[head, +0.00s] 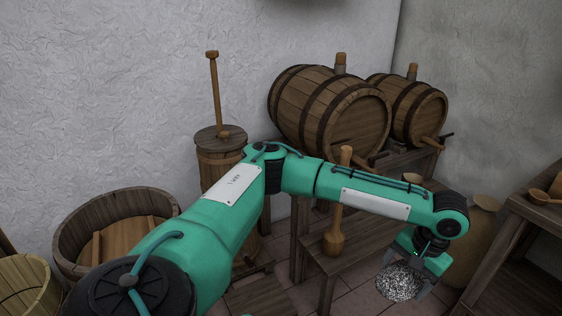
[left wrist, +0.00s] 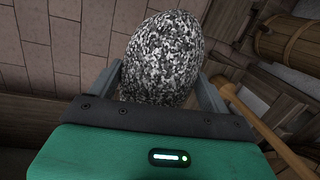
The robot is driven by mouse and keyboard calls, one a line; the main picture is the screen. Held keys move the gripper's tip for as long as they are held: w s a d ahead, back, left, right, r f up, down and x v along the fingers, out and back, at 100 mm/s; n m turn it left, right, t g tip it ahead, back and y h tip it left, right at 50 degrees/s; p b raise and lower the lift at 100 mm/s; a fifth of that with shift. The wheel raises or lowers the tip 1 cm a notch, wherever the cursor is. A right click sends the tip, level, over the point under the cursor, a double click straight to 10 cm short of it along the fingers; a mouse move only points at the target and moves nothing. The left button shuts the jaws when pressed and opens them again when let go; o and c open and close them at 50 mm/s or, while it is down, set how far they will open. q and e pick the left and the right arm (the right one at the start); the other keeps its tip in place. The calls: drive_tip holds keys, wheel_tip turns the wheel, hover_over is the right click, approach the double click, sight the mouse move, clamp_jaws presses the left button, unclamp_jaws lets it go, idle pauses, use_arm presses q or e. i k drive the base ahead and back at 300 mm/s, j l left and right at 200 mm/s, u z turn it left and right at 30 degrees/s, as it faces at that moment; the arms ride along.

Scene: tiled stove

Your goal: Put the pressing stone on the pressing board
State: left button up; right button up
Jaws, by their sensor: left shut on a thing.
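The pressing stone (head: 399,284) is a rounded, black-and-white speckled stone at the lower right of the head view. My left gripper (head: 404,278) is shut on it and holds it in the air, right of the small bench. In the left wrist view the stone (left wrist: 165,55) sits between the two grey fingers of the gripper (left wrist: 164,92). A round wooden board (head: 130,236) with a bar lies inside the wide tub at the left; it looks like the pressing board. Part of it is hidden by my left arm. My right gripper is not in view.
The wide wooden tub (head: 76,218) stands at the left by a smaller pale bucket (head: 26,290). A churn (head: 219,150) stands behind my arm. Two barrels (head: 330,112) lie on a rack. A wooden masher (head: 334,238) stands on a bench. A shelf (head: 545,208) is at the right.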

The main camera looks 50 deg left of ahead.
sight(129, 246)
drive_tip(key=u, duration=2.05)
drive_tip(key=i+u, duration=0.15)
drive_tip(key=u, duration=0.25)
drive_tip(key=i+l+u, duration=0.1)
drive_tip(key=u, duration=0.25)
drive_tip(key=i+l, duration=0.55)
drive_tip(key=i, duration=0.1)
